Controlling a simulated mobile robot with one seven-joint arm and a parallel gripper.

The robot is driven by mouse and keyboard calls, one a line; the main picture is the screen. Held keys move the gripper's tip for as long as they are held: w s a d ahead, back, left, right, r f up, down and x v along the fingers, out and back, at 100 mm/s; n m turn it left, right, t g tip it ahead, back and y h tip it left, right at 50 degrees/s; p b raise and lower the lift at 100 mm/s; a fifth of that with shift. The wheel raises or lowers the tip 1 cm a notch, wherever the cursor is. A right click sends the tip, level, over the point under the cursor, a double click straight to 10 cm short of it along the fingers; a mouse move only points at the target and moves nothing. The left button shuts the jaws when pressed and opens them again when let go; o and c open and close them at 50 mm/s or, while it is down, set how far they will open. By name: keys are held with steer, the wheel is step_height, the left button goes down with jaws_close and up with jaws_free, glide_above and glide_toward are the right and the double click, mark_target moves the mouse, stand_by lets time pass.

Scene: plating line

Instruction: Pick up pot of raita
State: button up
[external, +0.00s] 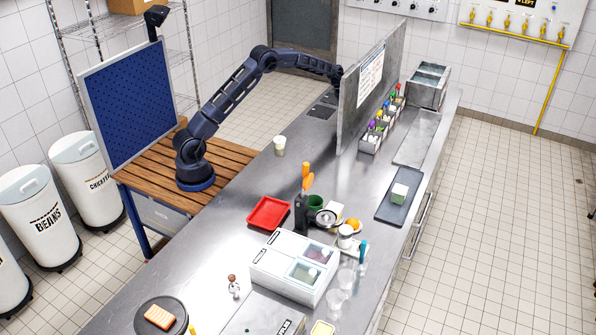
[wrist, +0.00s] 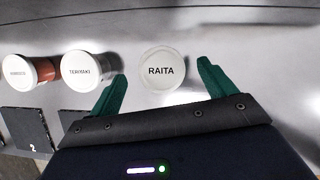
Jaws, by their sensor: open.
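The pot of raita (wrist: 161,72) shows in the wrist view as a round white lid marked RAITA. It stands upright on the grey steel top. My gripper (wrist: 162,68) is open, with one green finger on each side of the lid in the picture. I see a gap on both sides; how far the fingertips are above or short of the pot I cannot tell. In the external view my arm reaches to the back of the counter, where the upright panel (external: 362,88) hides my gripper and the pot.
A teriyaki pot (wrist: 83,68) stands left of the raita, and another lidded pot (wrist: 22,72) with reddish contents is further left. Dark squares (wrist: 25,133), one marked 2, lie at the lower left. A white cup (external: 279,145) stands on the counter in front of the panel.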

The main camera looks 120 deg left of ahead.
steer(key=x, duration=0.2)
steer(key=s+x, duration=0.1)
steer(key=x, duration=0.1)
steer(key=shift+f, duration=0.2)
steer(key=shift+d, duration=0.1)
steer(key=c, duration=1)
steer(key=shift+r, duration=0.15)
